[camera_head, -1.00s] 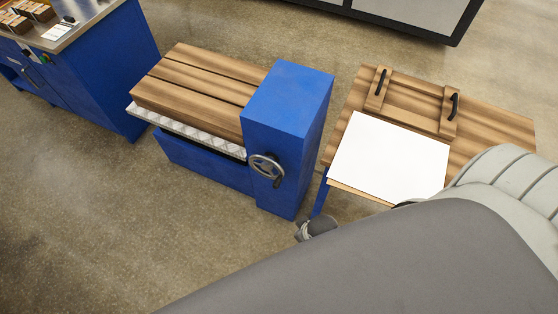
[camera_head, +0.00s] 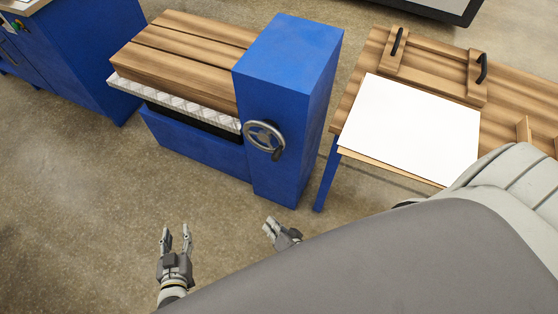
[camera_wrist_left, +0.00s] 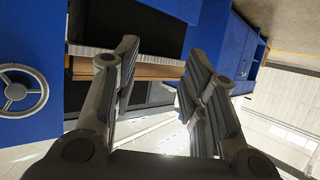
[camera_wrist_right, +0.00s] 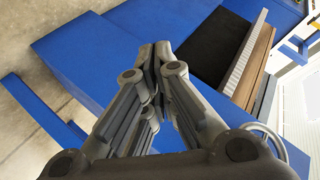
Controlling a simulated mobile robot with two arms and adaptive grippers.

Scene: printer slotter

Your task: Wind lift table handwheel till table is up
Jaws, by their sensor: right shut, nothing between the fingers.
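The handwheel (camera_head: 263,139) is a grey metal ring with spokes on the front of the blue column of the lift table (camera_head: 290,80). It also shows at the left edge of the left wrist view (camera_wrist_left: 22,90) and partly behind my right gripper in the right wrist view (camera_wrist_right: 272,138). The table top (camera_head: 185,55) carries a stack of wooden boards. My left gripper (camera_head: 176,236) is open and empty over the floor, in front of the table. My right gripper (camera_head: 270,228) is shut and empty, in front of and below the handwheel. Neither gripper touches the wheel.
A wooden side table (camera_head: 365,55) with a white paper sheet (camera_head: 415,125) and a board with black handles stands at right. A blue cabinet (camera_head: 75,55) stands at left. Bare floor (camera_head: 60,220) lies in front. My own grey body covers the lower right.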

